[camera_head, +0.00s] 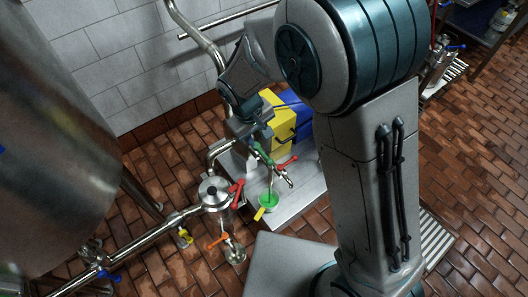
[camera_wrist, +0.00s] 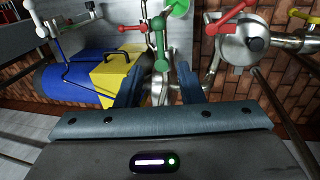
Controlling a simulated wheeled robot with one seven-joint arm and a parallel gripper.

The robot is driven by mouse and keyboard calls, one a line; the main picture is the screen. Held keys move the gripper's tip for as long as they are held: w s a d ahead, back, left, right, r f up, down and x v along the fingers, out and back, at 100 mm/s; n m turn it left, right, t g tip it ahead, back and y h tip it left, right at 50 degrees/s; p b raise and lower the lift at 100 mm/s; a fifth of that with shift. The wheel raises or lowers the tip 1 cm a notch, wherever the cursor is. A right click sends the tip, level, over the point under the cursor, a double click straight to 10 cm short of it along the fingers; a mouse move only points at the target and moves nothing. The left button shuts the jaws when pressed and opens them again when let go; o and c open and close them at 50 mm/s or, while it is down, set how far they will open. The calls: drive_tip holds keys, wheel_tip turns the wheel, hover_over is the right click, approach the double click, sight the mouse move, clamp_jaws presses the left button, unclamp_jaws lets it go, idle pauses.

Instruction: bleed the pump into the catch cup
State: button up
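The pump is a blue body with a yellow box (camera_head: 278,115) on a pale plinth; its yellow part also shows in the wrist view (camera_wrist: 118,68). A green-handled valve (camera_wrist: 158,40) sits on thin pipework beside it. A red lever (camera_head: 287,162) is on the same pipework. The green catch cup (camera_head: 268,200) stands on the plinth below the spout; only part of it shows at the top of the wrist view (camera_wrist: 178,7). My gripper (camera_wrist: 160,88) is open, fingers apart, with the green handle's end just ahead of the gap. Contact cannot be told.
A steel vessel with a red lever (camera_head: 236,192) stands left of the plinth, with an orange-handled valve (camera_head: 217,241) and a yellow one (camera_head: 185,238) nearby. A large steel tank (camera_head: 50,150) fills the left. A tiled wall is behind; brick floor is open at right.

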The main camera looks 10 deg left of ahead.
sight(265, 155)
drive_tip(key=f, duration=0.3)
drive_tip(key=w+d+f+b, duration=0.1)
drive_tip(key=f, duration=0.3)
drive_tip(key=f+b, duration=0.1)
drive_tip(key=f, duration=0.3)
drive_tip(key=shift+w+d, duration=0.2)
drive_tip(key=shift+w, duration=0.15)
clamp_jaws()
